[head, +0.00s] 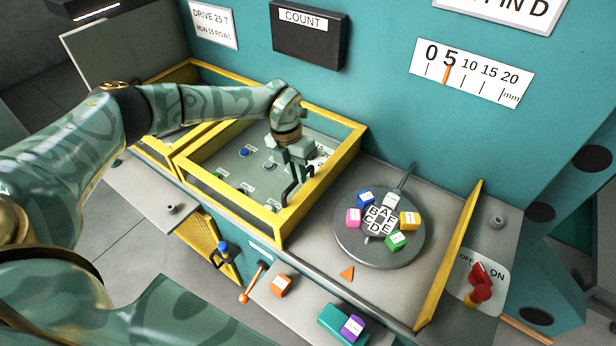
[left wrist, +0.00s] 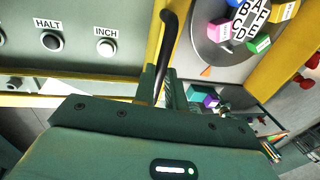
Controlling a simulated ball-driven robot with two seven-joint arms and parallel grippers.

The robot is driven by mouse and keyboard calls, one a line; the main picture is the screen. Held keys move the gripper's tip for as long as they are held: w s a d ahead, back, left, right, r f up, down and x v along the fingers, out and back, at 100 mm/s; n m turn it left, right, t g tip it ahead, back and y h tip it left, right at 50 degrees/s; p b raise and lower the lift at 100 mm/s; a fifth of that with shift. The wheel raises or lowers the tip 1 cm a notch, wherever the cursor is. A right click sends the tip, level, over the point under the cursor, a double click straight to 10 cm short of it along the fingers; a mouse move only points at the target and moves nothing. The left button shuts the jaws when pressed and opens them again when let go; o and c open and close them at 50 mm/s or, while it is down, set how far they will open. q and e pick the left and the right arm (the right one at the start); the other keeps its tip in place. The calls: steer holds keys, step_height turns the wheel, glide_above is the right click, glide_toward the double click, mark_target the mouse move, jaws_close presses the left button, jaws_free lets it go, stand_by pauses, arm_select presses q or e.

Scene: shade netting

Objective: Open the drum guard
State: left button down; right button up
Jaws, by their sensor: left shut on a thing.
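The drum guard (head: 266,222) is a yellow frame around a grey panel with several buttons, in the middle of the head view. Its yellow edge also shows in the left wrist view (left wrist: 156,38). A black bar handle (head: 288,196) stands at the frame's right side. My left gripper (head: 292,172) reaches down over the panel and is shut on this handle. In the left wrist view the handle (left wrist: 167,50) rises from between the fingers, whose tips are partly hidden. My right gripper is in neither view.
A round grey plate (head: 345,240) with several coloured blocks is right of the guard. A yellow rail (head: 448,258) and red switch (head: 480,282) lie further right. Orange (head: 281,286) and purple (head: 352,327) blocks sit at the front. A teal wall (head: 380,110) stands behind.

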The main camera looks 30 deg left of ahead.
arm_select(q)
steer(key=shift+w+a, duration=0.1)
steer(key=shift+a, duration=0.6)
steer(key=c, duration=1.5)
jaws_free()
steer(key=shift+d, duration=0.1)
steer(key=shift+o, duration=0.2)
steer(key=shift+r, duration=0.1)
steer(key=a+r, duration=0.3)
steer(key=r, duration=1.3)
steer(key=shift+w+b, duration=0.2)
steer(key=shift+b, duration=0.25)
steer(key=shift+a+f, duration=0.1)
steer(key=shift+f, duration=0.05)
